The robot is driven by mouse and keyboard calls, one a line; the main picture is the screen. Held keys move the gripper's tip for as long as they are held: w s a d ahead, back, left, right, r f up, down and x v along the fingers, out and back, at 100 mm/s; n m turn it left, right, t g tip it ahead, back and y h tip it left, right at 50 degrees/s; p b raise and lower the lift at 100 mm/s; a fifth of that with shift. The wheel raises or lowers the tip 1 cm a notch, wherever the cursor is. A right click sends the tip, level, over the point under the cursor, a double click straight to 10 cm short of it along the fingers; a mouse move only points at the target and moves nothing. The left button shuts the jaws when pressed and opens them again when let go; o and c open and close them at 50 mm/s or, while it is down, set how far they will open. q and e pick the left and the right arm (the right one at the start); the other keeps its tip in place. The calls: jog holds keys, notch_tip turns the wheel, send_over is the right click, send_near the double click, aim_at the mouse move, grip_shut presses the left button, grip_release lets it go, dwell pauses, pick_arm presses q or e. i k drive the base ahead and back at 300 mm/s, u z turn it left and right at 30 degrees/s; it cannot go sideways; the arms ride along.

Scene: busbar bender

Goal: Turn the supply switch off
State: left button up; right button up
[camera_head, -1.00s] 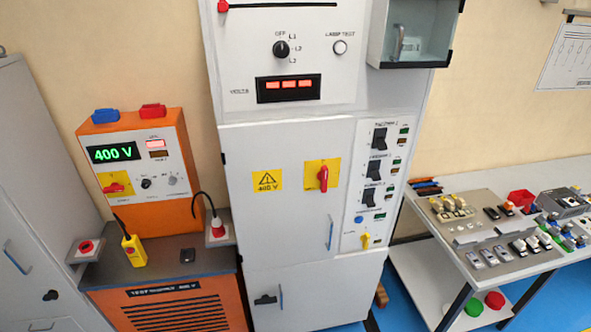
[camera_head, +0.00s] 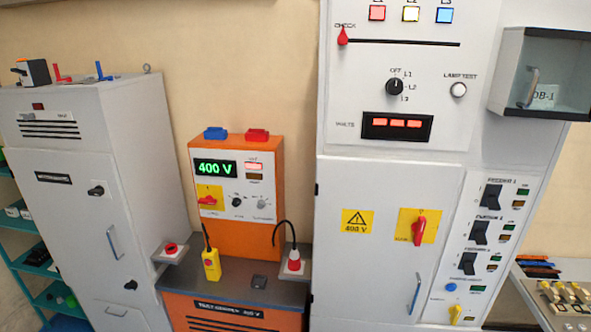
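A red rotary switch handle (camera_head: 419,229) on a yellow plate sits on the white cabinet door, its handle close to upright. A second red rotary handle (camera_head: 208,201) on a yellow plate is on the orange test unit (camera_head: 262,228), lying nearly sideways. The small labels are too blurred to tell which one is the supply switch. The test unit's green display (camera_head: 216,168) reads 400 V. The cabinet's red VOLTS display (camera_head: 397,124) is lit. Neither of my grippers is in view.
A column of black feeder switches (camera_head: 480,231) is right of the cabinet door. A glass-fronted box (camera_head: 543,75) hangs at upper right. A yellow pendant (camera_head: 211,265) and red buttons stand on the test bench. A grey cabinet (camera_head: 90,190) is at left.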

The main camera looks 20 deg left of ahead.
aim_at(209, 201)
jog(key=u, duration=1.2)
jog(key=k, duration=0.55)
jog(key=u, duration=1)
jog(key=i, duration=1.15)
jog(key=u, duration=0.6)
jog(key=i, duration=1.25)
jog(key=z, duration=1.05)
jog(key=i, duration=1.15)
jog(key=z, duration=0.95)
